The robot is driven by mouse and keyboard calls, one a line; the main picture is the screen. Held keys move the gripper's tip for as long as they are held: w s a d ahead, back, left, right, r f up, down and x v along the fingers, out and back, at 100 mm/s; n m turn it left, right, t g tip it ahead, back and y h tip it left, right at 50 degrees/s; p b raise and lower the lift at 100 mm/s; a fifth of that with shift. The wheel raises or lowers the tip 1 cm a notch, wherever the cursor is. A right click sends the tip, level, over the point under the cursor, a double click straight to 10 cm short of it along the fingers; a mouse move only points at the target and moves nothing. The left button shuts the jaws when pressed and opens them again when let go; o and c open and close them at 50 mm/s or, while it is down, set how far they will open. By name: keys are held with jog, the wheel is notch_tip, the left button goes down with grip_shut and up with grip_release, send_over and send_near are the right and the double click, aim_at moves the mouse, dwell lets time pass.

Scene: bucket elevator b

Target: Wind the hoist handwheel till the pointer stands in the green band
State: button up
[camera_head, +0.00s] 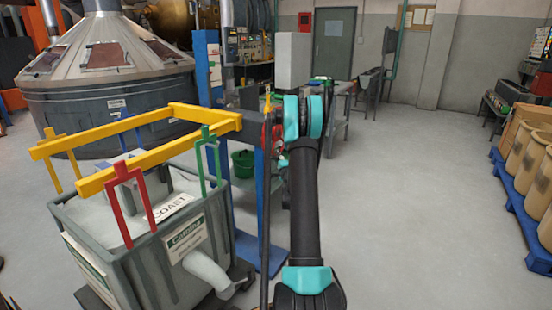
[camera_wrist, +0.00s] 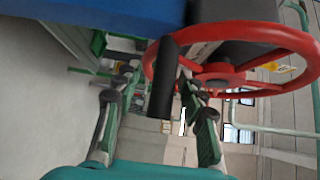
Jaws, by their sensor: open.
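The red hoist handwheel (camera_wrist: 232,82) fills the upper right of the wrist view, with spokes meeting at a red hub. A black handle grip (camera_wrist: 163,85) sticks out from its left rim. My gripper (camera_wrist: 157,82) is open, with one finger on each side of the grip in the picture; I cannot tell whether either touches it. In the head view only a bit of red wheel (camera_head: 276,136) shows beside my teal wrist joint, and my arm hides the rest. I cannot make out the pointer or the green band in either view.
A grey bin (camera_head: 128,262) hangs under a yellow frame (camera_head: 150,157) left of my arm. A blue post (camera_head: 208,75) stands behind it, with a green bucket (camera_head: 243,164) nearby. Pots sit on a blue pallet (camera_head: 515,205) at right. The floor between is clear.

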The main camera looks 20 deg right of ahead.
jog(key=c, duration=0.9)
grip_shut()
jog(key=shift+s, duration=0.1)
jog(key=shift+d+f, duration=0.1)
jog(key=shift+f, duration=0.05)
